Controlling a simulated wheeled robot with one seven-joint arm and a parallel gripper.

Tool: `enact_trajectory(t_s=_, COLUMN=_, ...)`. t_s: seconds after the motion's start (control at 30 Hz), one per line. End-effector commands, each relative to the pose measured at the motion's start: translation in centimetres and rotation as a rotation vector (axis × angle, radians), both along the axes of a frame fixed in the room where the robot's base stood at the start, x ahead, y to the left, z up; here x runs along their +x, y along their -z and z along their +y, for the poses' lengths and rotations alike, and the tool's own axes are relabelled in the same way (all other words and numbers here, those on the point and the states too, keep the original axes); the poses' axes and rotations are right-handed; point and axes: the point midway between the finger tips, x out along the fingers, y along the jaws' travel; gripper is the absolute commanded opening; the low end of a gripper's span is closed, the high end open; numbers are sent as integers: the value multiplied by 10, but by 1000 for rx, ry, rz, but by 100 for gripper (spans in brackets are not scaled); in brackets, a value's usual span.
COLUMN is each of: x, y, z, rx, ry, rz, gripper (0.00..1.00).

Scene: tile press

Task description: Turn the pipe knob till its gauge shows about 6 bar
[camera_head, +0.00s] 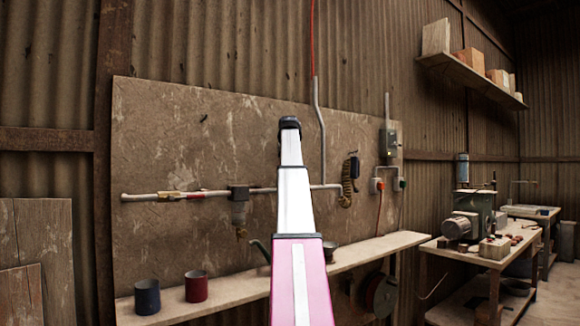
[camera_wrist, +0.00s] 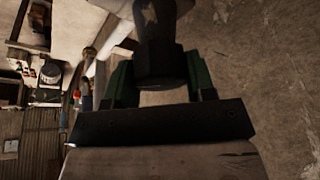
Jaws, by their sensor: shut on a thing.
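In the wrist view my gripper (camera_wrist: 160,76) has its two green fingers on either side of a dark round knob (camera_wrist: 160,62) and is shut on it. A paler rounded body, partly cut off, adjoins the knob at the top edge. In the head view a grey pipe (camera_head: 165,196) runs across the board, with a dark fitting (camera_head: 238,191) and a clear bowl below it. My white and pink arm covers the pipe just right of this fitting. My gripper cannot be made out there. No gauge face or needle is readable in either view.
A narrow wooden shelf (camera_head: 240,290) runs below the board, holding a blue cup (camera_head: 147,296) and a red cup (camera_head: 196,286). A workbench (camera_head: 497,256) with a machine stands at the right.

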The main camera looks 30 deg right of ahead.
Motion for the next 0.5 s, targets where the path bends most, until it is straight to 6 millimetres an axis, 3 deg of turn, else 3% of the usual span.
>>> enact_trajectory(t_s=0.5, x=1, y=-2, z=-1, rx=-2, ry=490, rz=0, gripper=26)
